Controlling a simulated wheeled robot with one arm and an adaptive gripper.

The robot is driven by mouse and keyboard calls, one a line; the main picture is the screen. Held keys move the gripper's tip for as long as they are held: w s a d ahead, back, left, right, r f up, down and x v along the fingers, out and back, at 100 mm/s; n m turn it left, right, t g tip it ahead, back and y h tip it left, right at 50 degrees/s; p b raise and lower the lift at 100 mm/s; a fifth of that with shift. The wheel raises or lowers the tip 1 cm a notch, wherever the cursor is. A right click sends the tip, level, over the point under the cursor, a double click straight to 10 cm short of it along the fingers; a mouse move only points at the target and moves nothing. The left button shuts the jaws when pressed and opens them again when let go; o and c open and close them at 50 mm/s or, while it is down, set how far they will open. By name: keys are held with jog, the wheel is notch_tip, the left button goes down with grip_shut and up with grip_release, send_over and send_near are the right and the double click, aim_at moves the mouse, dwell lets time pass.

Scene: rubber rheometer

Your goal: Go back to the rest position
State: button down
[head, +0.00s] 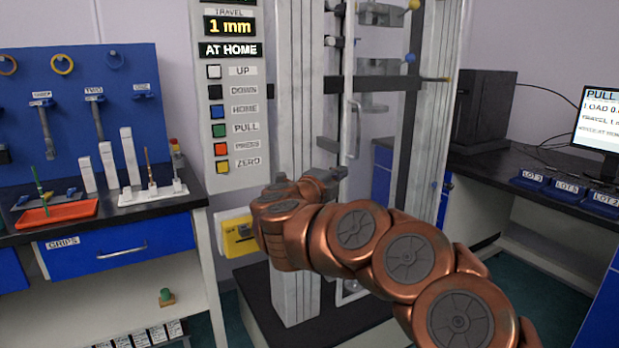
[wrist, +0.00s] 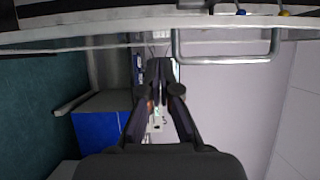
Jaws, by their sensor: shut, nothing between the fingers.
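My gripper (head: 326,178) is in front of the tall grey testing machine (head: 297,240), at the left end of my copper-coloured arm in the head view. It is small and dark there, below the door handle, and partly hidden by my wrist. In the wrist view my gripper (wrist: 163,75) points away from the camera with its fingers together and nothing between them. I cannot tell how far its tips are from the machine.
The control panel (head: 232,100) reads 1 mm and AT HOME. A silver door handle (head: 354,130) is close by and crosses the top of the wrist view (wrist: 228,60). A blue drawer bench (head: 118,250) is left; a desk with monitor (head: 600,118) and lot trays (head: 566,188) is right.

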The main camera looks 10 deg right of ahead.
jog(key=a+r+n+t+y, duration=0.5)
jog(key=a+r+n+y, duration=0.2)
jog(key=a+n+y, duration=0.45)
jog(key=s+a+f+n+g+y, duration=0.65)
jog(key=s+a+n+y, duration=0.2)
jog(key=s+n, duration=0.2)
jog(key=s+d+f+n+g+h, duration=0.2)
jog(key=s+d+f+g, duration=0.1)
jog(key=s+f, duration=0.5)
jog(key=s+d+f+n+g+h, duration=0.1)
jog(key=s+d+f+n+g, duration=0.2)
jog(key=s+f, duration=0.55)
jog(key=s+d+f+m+g+h, duration=0.1)
jog(key=s+d+f+g+h, duration=0.3)
jog(key=s+d, duration=0.6)
jog(key=s+d+f+g+h, duration=0.1)
jog(key=s+d+f+g, duration=0.5)
jog(key=s, duration=0.8)
notch_tip(320, 180, up, 26)
jog(key=s+d+t+p, duration=0.1)
jog(key=s+p, duration=0.1)
jog(key=p, duration=2.2)
jog(key=shift+t, duration=0.35)
jog(key=shift+s+f, duration=0.1)
